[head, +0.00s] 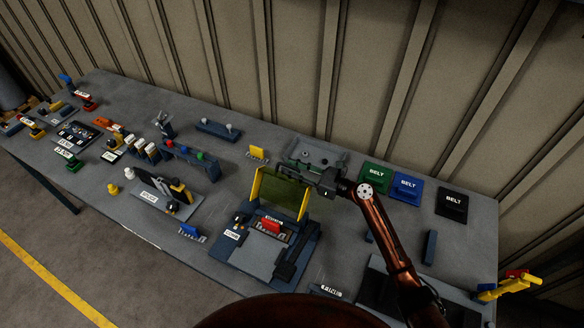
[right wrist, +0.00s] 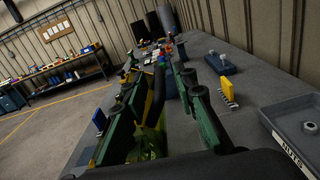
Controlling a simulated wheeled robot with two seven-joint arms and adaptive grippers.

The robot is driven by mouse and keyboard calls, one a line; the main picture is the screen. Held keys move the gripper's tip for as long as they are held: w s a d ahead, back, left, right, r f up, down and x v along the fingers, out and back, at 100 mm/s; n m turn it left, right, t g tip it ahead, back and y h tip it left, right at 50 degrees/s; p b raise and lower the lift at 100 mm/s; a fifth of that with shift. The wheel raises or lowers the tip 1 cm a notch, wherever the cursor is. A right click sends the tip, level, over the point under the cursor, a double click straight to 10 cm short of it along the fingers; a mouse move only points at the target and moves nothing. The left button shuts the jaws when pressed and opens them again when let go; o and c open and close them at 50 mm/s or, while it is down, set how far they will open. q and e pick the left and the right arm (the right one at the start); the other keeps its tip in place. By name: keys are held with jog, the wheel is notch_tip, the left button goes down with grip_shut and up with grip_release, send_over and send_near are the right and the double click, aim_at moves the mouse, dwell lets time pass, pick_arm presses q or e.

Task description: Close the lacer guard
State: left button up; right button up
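The lacer guard (head: 283,192) is a green mesh panel in a yellow frame. It stands raised and tilted at the back of the blue-grey lacer (head: 258,262), which has a red block (head: 270,226) in its middle. My right gripper (head: 324,179) is at the guard's upper right edge in the head view. In the right wrist view the fingers of the right gripper (right wrist: 163,112) are spread apart, and part of the yellow-green guard (right wrist: 150,138) shows low between them. I cannot tell whether they touch it. My left gripper is not in view.
A grey tray (head: 312,153) lies behind the guard. A yellow comb-like piece (head: 258,153) is nearby. Several tools and parts fill the bench's left side.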

jog(key=c, duration=0.6)
grip_shut()
